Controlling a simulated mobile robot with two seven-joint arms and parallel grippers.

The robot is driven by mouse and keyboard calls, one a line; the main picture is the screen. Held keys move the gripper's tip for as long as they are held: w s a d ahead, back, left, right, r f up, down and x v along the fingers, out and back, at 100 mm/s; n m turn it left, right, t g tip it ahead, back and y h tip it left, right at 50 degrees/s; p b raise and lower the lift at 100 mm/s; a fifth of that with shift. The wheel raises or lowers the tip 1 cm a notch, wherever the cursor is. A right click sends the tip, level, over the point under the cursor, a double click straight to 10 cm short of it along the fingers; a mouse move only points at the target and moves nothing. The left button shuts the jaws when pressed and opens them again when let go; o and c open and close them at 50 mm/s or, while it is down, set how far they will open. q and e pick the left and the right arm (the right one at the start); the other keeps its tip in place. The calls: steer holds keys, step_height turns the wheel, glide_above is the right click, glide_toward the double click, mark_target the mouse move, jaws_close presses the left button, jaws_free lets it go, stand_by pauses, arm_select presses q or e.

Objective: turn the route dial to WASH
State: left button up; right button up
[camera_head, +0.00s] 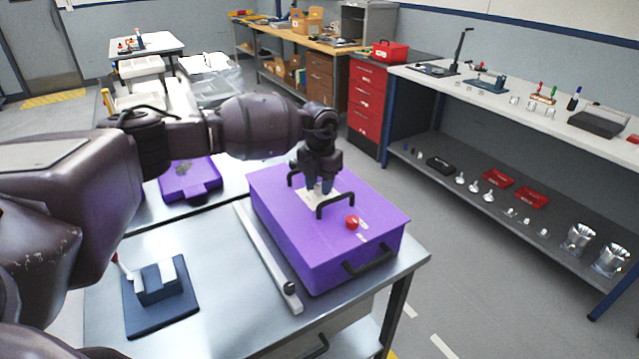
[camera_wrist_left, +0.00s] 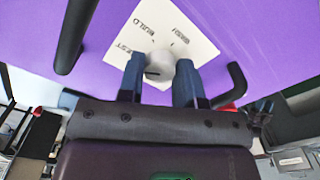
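The purple case (camera_head: 290,220) lies on the metal table with a white label plate (camera_head: 312,198) on its lid. In the left wrist view the plate (camera_wrist_left: 205,38) reads WASH, BUILD and TEST around a small light-grey route dial (camera_wrist_left: 160,66) with a dark mark on its face. My left gripper (camera_head: 327,190) points down at the dial. Its two blue fingertips (camera_wrist_left: 160,76) stand on either side of the dial. I cannot tell whether they press on it. The fingers hide the dial in the head view. My right gripper is not in view.
Black handles (camera_head: 335,203) rise from the lid near my left gripper, and a red knob (camera_head: 352,222) sits nearby. A pale bar (camera_head: 268,258) lies left of the case. A dark blue fixture (camera_head: 160,290) stands at the table's front left. A grey workbench (camera_head: 520,100) stands right.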

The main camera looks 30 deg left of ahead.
arm_select(q)
steer(key=c, duration=0.4)
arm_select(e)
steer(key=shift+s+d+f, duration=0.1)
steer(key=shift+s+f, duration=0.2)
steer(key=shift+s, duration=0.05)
